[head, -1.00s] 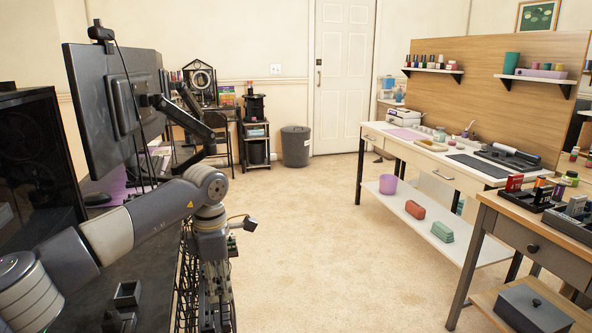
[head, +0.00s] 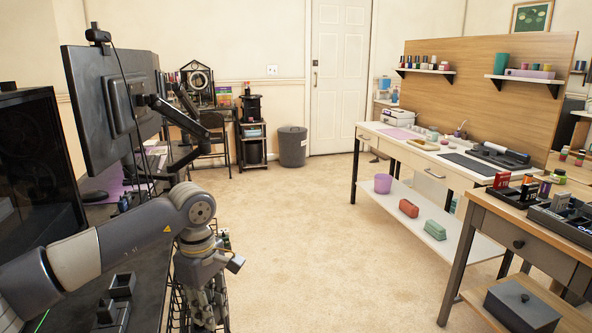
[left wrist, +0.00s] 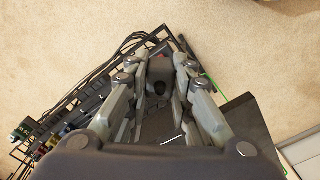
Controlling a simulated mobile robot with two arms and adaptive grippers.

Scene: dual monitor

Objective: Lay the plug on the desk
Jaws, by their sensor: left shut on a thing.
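My left gripper (head: 207,302) points down beside the edge of the dark desk (head: 150,262) in the head view. In the left wrist view its two fingers (left wrist: 160,88) are closed in on a small dark grey block with a black round part, which seems to be the plug (left wrist: 159,70). The plug is hidden in the head view. The gripper is over the black wire rack (left wrist: 75,105) along the desk's side. I cannot tell whether the plug touches anything below. My right gripper is in neither view.
A monitor (head: 112,112) on a black arm (head: 180,118) stands over the desk. Small black open boxes (head: 122,284) sit near the desk's edge. A dark PC case (head: 38,160) is at the far left. The carpet (head: 310,240) to the right is clear.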

